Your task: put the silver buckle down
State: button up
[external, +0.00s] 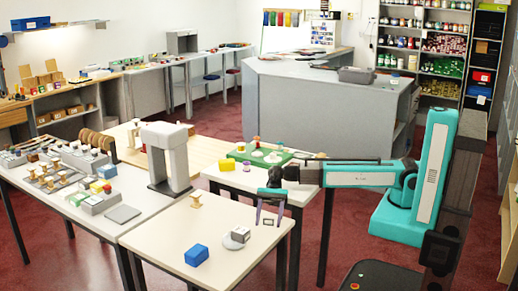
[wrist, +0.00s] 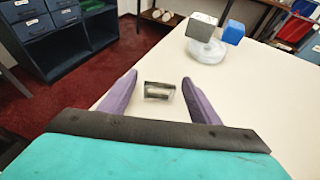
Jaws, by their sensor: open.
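The silver buckle (wrist: 159,91) lies on the pale table top (wrist: 250,105) in the wrist view. It is a small rectangular frame with a dark middle. My gripper (wrist: 158,82) has its two purple fingers spread, one on each side of the buckle, with a gap on both sides. Nothing is held. In the external view my gripper (external: 270,222) is low over the right side of the front table (external: 170,237), near its edge; the buckle is too small there to make out clearly.
A grey block on a round clear dish (wrist: 207,50) and a blue block (wrist: 233,32) stand beyond the buckle. The blue block (external: 196,255) and dish (external: 233,243) are left of my gripper in the external view. A wooden spool-like piece (external: 196,200) stands farther back.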

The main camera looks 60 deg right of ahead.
jog(key=shift+r, duration=1.7)
jog(key=shift+s+d+r, duration=0.1)
jog(key=shift+s+d, duration=0.5)
jog(key=shift+s, duration=0.05)
jog(key=shift+s+d+r, duration=0.2)
jog(key=shift+s+d, duration=1.15)
jog(key=shift+s, duration=0.05)
jog(key=shift+f+b, duration=0.15)
jog(key=shift+b, duration=0.95)
jog(key=s+d+b, duration=0.1)
jog(key=b, duration=0.4)
jog(key=s+d+b, duration=0.1)
jog(key=b, duration=0.5)
jog(key=s+d+b, duration=0.1)
jog(key=b, duration=0.5)
jog(key=shift+s+d+r, duration=0.2)
jog(key=shift+s+r, duration=0.05)
jog(key=shift+s, duration=0.05)
